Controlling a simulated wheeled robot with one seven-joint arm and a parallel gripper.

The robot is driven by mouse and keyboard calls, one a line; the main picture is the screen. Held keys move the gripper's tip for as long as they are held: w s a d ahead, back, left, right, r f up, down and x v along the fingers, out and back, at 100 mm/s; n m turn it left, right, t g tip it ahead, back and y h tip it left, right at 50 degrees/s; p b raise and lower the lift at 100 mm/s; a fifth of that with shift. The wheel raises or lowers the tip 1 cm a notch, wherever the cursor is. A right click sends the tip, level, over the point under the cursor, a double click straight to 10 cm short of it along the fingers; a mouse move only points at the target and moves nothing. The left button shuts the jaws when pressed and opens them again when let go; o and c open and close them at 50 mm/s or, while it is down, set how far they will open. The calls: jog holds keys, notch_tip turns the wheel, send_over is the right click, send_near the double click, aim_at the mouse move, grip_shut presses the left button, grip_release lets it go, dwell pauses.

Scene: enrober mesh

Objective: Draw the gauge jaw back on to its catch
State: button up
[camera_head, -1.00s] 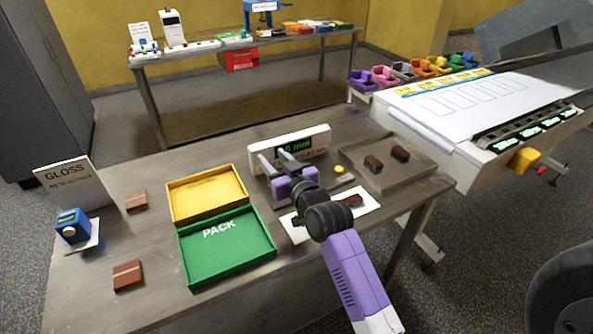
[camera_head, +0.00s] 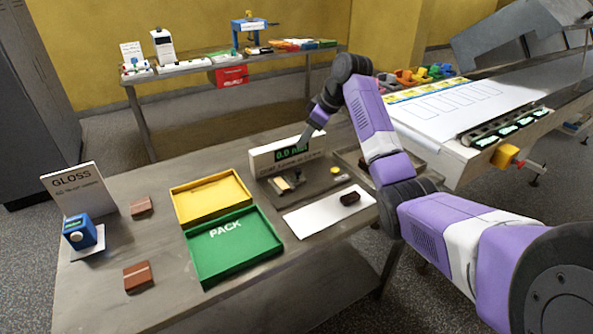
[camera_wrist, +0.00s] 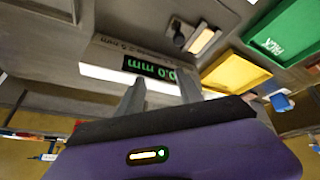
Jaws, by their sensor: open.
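The thickness gauge (camera_head: 270,158) stands on the steel table, a pale upright housing with a green display reading 0.0 mm. Its small pale jaw (camera_head: 281,184) sits low in front of the housing; in the wrist view the jaw (camera_wrist: 202,41) lies beside a dark round part. I cannot tell whether it is on its catch. My gripper (camera_head: 304,141) is up at the housing's top right, apart from the jaw. In the wrist view its two grey fingers (camera_wrist: 162,88) are spread and empty in front of the display.
A dark chocolate (camera_head: 350,198) lies on a white sheet (camera_head: 312,218) right of the gauge. A yellow tray (camera_head: 210,198) and green PACK tray (camera_head: 233,247) stand to the left. A grey tray (camera_head: 350,160) is partly hidden behind my arm.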

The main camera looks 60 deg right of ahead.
aim_at(298, 169)
jog(key=shift+n+g+y, duration=0.7)
jog(key=shift+g, duration=0.1)
jog(key=shift+w+a+f+p, duration=0.15)
jog(key=shift+a+f, duration=0.45)
jog(key=shift+f, duration=0.9)
jog(key=shift+s+a+f+p, duration=0.15)
jog(key=shift+a+f, duration=0.5)
jog(key=shift+f, duration=0.85)
jog(key=shift+w+a+f+p, duration=0.15)
jog(key=shift+a+f, duration=0.45)
jog(key=shift+f, duration=0.9)
grip_shut()
